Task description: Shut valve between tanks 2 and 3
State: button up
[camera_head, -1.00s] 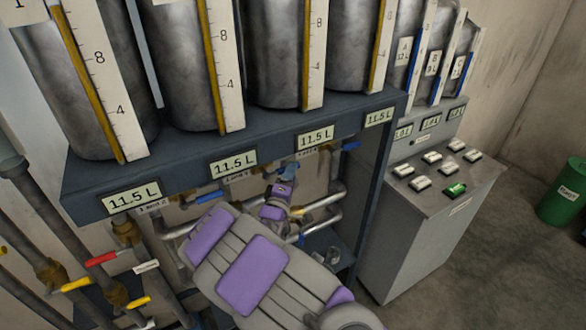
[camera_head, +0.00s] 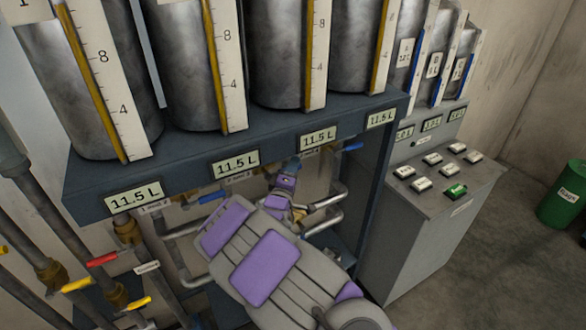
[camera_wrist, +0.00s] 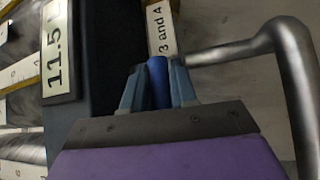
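My gripper (camera_wrist: 158,80) has its two fingers close on either side of a blue valve handle (camera_wrist: 158,72) in the wrist view. Whether they press on it is not clear. A "3 and 4" label (camera_wrist: 162,28) shows just beyond the handle tip. In the head view my gripper (camera_head: 290,168) is under the shelf, between the "2 and 3" label (camera_head: 238,179) and the "3 and 4" label (camera_head: 310,150). Other blue handles show at left (camera_head: 212,197) and right (camera_head: 352,146).
Steel tanks (camera_head: 185,70) stand on the dark shelf (camera_head: 180,165), whose displays read 11.5 L. Grey pipes (camera_head: 325,222) bend close to my gripper. Red (camera_head: 102,260) and yellow (camera_head: 78,285) handles are at lower left. A control console (camera_head: 425,225) stands at right.

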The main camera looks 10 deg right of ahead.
jog(key=shift+f, duration=0.1)
grip_shut()
jog(key=shift+a+f, duration=0.1)
jog(key=s+a+f+m+g+y, duration=0.2)
jog(key=a+f+m+g+y, duration=0.5)
jog(key=f+m+g+y, duration=0.1)
jog(key=shift+s+a+m+y+p, duration=0.35)
jog(key=shift+m+y, duration=0.35)
jog(key=shift+y, duration=0.4)
dwell(0.3)
dwell(0.5)
